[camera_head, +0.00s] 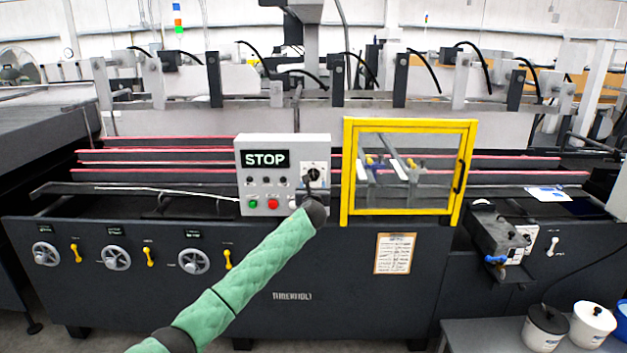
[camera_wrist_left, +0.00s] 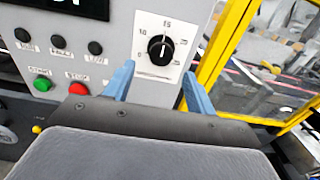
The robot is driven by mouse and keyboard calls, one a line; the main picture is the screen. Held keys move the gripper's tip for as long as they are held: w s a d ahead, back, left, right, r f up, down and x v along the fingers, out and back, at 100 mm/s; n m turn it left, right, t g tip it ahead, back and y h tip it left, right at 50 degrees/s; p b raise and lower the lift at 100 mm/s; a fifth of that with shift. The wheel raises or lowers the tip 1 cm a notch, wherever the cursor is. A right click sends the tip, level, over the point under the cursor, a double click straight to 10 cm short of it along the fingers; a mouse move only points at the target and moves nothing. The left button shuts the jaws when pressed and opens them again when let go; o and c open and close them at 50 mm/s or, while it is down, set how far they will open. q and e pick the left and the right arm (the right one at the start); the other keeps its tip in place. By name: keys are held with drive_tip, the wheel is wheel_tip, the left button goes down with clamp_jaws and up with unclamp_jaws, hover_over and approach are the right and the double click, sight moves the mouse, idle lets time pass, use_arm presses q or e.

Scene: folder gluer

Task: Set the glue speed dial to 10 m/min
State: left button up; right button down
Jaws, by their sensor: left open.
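The glue speed dial (camera_wrist_left: 160,47) is a black round knob on a white plate, on the grey control box (camera_head: 283,146). The dial also shows in the head view (camera_head: 314,173). My left gripper (camera_wrist_left: 160,84) is open and empty, its two blue fingers just below the dial and apart from it. In the head view, my dark wrist hides most of that gripper. My right gripper is not in view.
The box's display (camera_head: 265,159) reads STOP. Below it are black knobs, a green button (camera_wrist_left: 42,84) and a red button (camera_wrist_left: 78,89), near the left finger. A yellow-framed guard door (camera_head: 350,175) stands close on the right.

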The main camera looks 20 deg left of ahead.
sight(313, 178)
use_arm(q)
drive_tip(key=p+x, duration=0.1)
drive_tip(key=x, duration=0.3)
drive_tip(key=shift+w+r, duration=0.15)
drive_tip(key=shift+w, duration=0.1)
drive_tip(key=shift+w+a, duration=0.2)
drive_tip(key=shift+w, duration=0.35)
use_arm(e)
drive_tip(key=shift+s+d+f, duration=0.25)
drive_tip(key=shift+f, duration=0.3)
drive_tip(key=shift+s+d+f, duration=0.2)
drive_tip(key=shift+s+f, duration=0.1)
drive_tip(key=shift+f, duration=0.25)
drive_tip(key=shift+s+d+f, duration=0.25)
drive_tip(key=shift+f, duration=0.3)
use_arm(q)
drive_tip(key=shift+c, duration=0.3)
drive_tip(key=c, duration=0.9)
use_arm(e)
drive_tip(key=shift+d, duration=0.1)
